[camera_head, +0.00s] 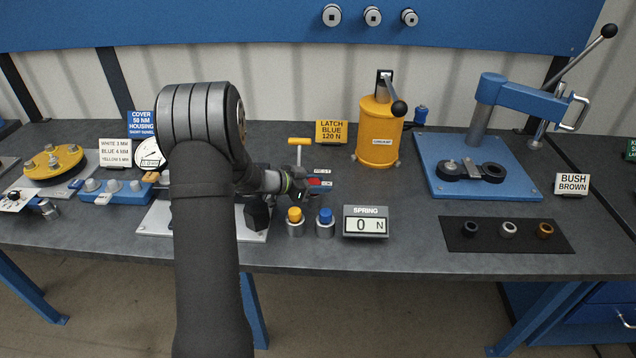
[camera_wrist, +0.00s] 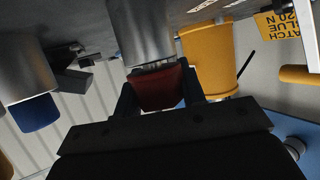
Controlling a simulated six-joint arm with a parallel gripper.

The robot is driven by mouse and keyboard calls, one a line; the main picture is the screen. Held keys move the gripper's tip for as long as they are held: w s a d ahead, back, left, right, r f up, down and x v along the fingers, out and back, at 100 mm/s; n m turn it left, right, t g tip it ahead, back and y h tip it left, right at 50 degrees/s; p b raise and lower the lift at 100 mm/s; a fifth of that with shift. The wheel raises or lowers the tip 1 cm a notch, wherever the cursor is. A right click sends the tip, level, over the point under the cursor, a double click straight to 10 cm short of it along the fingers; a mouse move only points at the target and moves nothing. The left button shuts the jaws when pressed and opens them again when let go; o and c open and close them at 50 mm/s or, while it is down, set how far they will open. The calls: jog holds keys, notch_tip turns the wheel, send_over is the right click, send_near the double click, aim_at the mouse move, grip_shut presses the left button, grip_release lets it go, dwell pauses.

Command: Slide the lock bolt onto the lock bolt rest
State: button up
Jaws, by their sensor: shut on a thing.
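My gripper (camera_head: 316,183) is shut on a small red piece (camera_head: 314,182), which I take to be the lock bolt's grip. In the wrist view the red piece (camera_wrist: 160,88) sits between the two dark fingers (camera_wrist: 160,98). Its far end meets or overlaps a silver cylinder (camera_wrist: 138,28); I cannot tell whether they touch. A dark block (camera_wrist: 76,80) shows to the left of that cylinder. My arm hides much of the pale plate (camera_head: 158,222) in the head view. I cannot make out the lock bolt rest for certain.
An orange-capped cylinder (camera_head: 295,216) and a blue-capped cylinder (camera_head: 325,217) stand just in front of my gripper, beside the spring display (camera_head: 366,221). A yellow T-handle (camera_head: 298,142) stands behind. The yellow press (camera_head: 378,135) is behind right. Bench between display and black mat (camera_head: 490,248) is clear.

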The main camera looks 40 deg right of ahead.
jog(key=shift+f, duration=0.2)
jog(key=o, duration=0.9)
jog(key=r, duration=0.2)
jog(key=s+r, duration=0.1)
jog(key=r, duration=0.1)
jog(key=shift+r, duration=0.4)
jog(key=s+r, duration=0.2)
jog(key=s, duration=0.1)
jog(key=s+d+r, duration=0.1)
jog(key=s+r, duration=0.1)
jog(key=s, duration=0.2)
jog(key=s+r, duration=0.2)
jog(key=s, duration=0.1)
jog(key=shift+s+d+r, duration=0.1)
jog(key=shift+s+d, duration=0.2)
